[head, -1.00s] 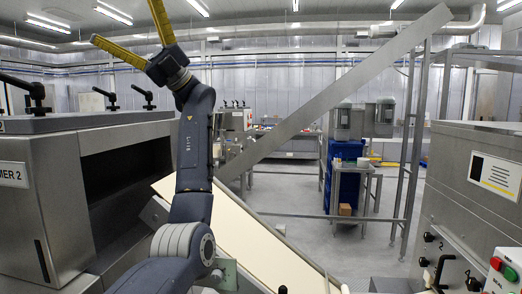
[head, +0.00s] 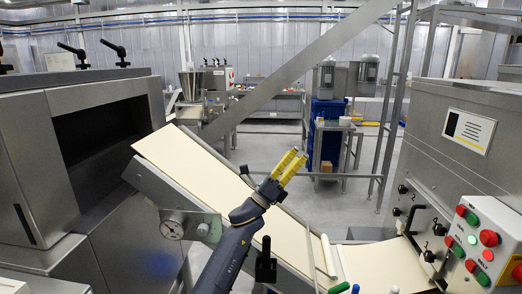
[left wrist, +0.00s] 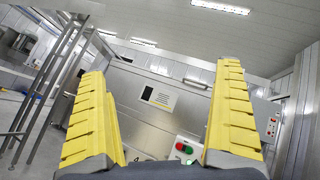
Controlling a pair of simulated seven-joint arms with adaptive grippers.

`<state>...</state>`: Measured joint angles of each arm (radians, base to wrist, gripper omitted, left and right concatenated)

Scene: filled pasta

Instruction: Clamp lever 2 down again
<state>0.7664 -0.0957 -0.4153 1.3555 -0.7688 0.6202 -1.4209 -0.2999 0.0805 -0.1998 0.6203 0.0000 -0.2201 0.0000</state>
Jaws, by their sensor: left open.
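My left gripper (head: 289,167) is above the pale sloping belt in the head view, yellow fingers pointing up and to the right. In the left wrist view its two ribbed fingers (left wrist: 160,115) stand well apart with nothing between them. On the right machine, a dark bent handle (head: 412,218) and several black knobs (head: 438,229) sit beside small figures, some reading 2. I cannot tell for sure which part is lever 2, or whether it is up or down. The gripper is apart from these parts. My right gripper is not in view.
The belt (head: 190,155) slopes down to the right machine (head: 450,130). A panel with red and green buttons (head: 488,238) is at the right. A steel housing (head: 75,150) fills the left.

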